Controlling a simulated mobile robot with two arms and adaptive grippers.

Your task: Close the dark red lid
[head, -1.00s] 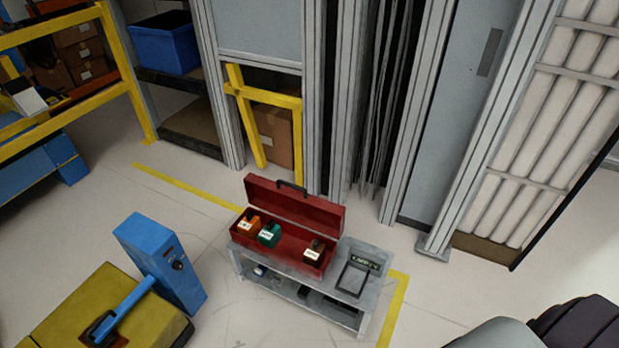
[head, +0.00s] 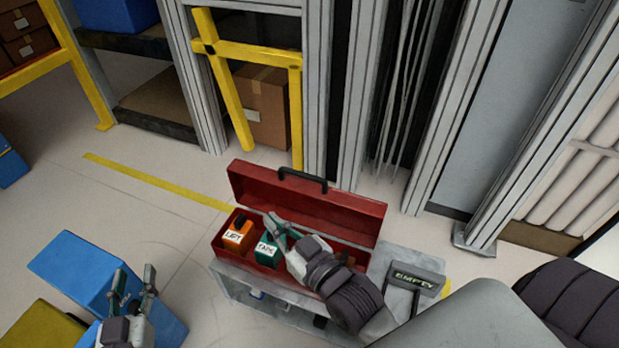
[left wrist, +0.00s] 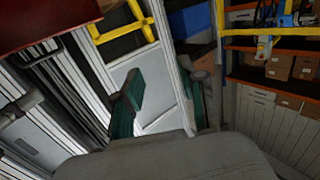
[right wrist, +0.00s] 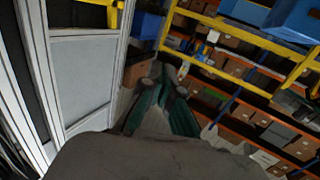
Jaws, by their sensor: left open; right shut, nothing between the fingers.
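The dark red lid (head: 308,203) stands open, tilted up along the back of the red toolbox (head: 222,236), with a black handle (head: 302,179) on its top edge. The lid also shows at the top left of the left wrist view (left wrist: 45,18). My right gripper (head: 273,226) is shut and empty, over the toolbox in front of the lid; its arm hides the right part of the box. It also shows in the right wrist view (right wrist: 158,82). My left gripper (head: 134,284) is open and empty, to the left of the toolbox.
A blue box (head: 75,272) stands at left. Floor between is clear.

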